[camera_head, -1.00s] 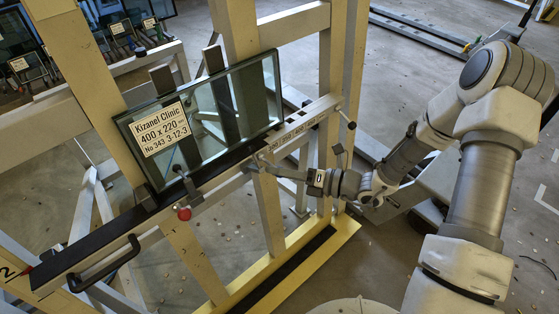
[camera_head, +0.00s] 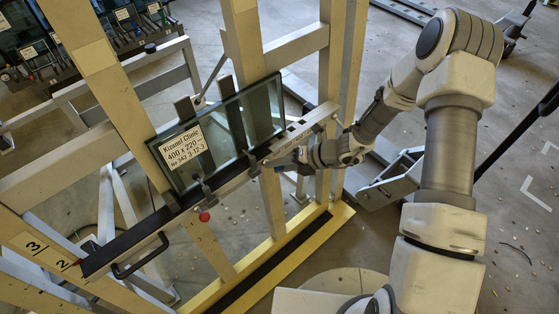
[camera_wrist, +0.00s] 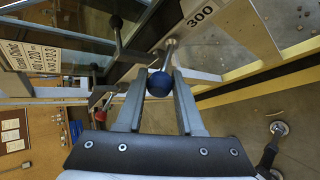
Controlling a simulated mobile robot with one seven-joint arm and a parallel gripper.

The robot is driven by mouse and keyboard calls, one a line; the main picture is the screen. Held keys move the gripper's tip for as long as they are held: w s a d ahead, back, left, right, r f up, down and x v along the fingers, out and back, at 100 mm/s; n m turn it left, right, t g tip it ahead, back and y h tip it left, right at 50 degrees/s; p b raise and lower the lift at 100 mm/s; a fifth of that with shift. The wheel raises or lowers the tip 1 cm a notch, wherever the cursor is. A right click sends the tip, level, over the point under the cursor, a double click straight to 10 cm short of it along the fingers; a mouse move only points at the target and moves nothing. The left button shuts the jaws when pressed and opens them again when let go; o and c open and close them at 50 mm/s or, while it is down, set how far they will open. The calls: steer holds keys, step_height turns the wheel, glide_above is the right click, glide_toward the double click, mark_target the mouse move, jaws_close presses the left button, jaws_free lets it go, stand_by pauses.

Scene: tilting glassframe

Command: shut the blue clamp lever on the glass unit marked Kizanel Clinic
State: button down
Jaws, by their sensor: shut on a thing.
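The glass unit (camera_head: 212,136) leans on the tilted frame, with a white label (camera_head: 182,147) reading Kizanel Clinic, 400 x 220. Its label also shows at the upper left of the wrist view (camera_wrist: 22,52). My gripper (camera_head: 277,163) is at the rail near the unit's lower right corner. In the wrist view, its two fingers (camera_wrist: 160,80) are shut on the round blue knob (camera_wrist: 160,84) of the clamp lever. The lever's metal rod (camera_wrist: 171,52) runs up from the knob to the rail; the clamp's foot is not clear.
A red knob (camera_head: 204,216) hangs on a second clamp to the left along the rail (camera_head: 130,238). A black handle (camera_head: 140,259) sits at the rail's left end. Yellow uprights (camera_head: 245,50) stand behind the glass. Other labelled units stand at the upper left.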

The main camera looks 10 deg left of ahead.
steer(key=shift+w+a+r+h+p, duration=0.15)
steer(key=shift+r+h+p, duration=0.15)
steer(key=shift+p, duration=0.2)
steer(key=c, duration=0.5)
jaws_free()
steer(key=shift+c, duration=0.2)
steer(key=v, duration=1.7)
steer(key=shift+d, duration=0.2)
steer(key=shift+w+r, duration=0.15)
